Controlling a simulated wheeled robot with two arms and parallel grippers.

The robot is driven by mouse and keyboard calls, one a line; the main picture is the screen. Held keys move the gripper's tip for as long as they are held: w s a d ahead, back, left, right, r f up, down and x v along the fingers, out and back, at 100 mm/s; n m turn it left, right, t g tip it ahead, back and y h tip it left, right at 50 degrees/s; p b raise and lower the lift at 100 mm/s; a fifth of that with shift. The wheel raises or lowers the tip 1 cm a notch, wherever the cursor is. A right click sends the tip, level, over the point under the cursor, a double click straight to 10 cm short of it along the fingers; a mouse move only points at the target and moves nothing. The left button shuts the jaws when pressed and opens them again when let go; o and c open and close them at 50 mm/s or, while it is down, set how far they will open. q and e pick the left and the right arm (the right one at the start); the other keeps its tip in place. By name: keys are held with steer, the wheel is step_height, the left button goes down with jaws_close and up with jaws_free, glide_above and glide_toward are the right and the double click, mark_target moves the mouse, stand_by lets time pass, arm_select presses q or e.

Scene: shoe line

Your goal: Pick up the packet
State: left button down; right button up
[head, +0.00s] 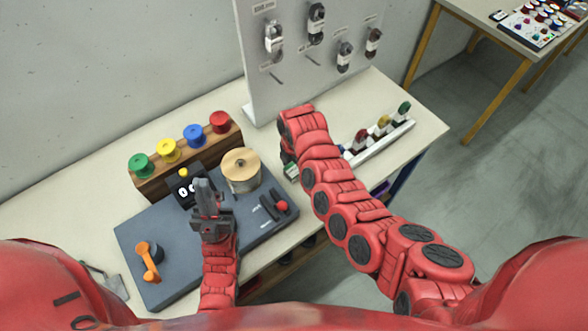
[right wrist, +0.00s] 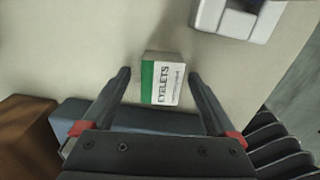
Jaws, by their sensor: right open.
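The packet (right wrist: 162,82) is a small box with a green band and a white face reading "EYELETS". It stands on the table in the right wrist view, between and just beyond the fingertips of my open right gripper (right wrist: 159,75). In the head view only a sliver of the packet (head: 292,171) shows, beside my right arm, which hides the right gripper's fingers. My left gripper (head: 205,190) is above the dark grey machine base; whether its fingers are apart is not clear.
The grey base (head: 150,222) carries an orange crank (head: 149,262), a tan roll (head: 240,170) and a red-knobbed lever (head: 281,206). A wooden spool rack (head: 165,181) stands behind. A pegboard (head: 290,60) rises at the back.

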jaws_close()
stand_by(0.5)
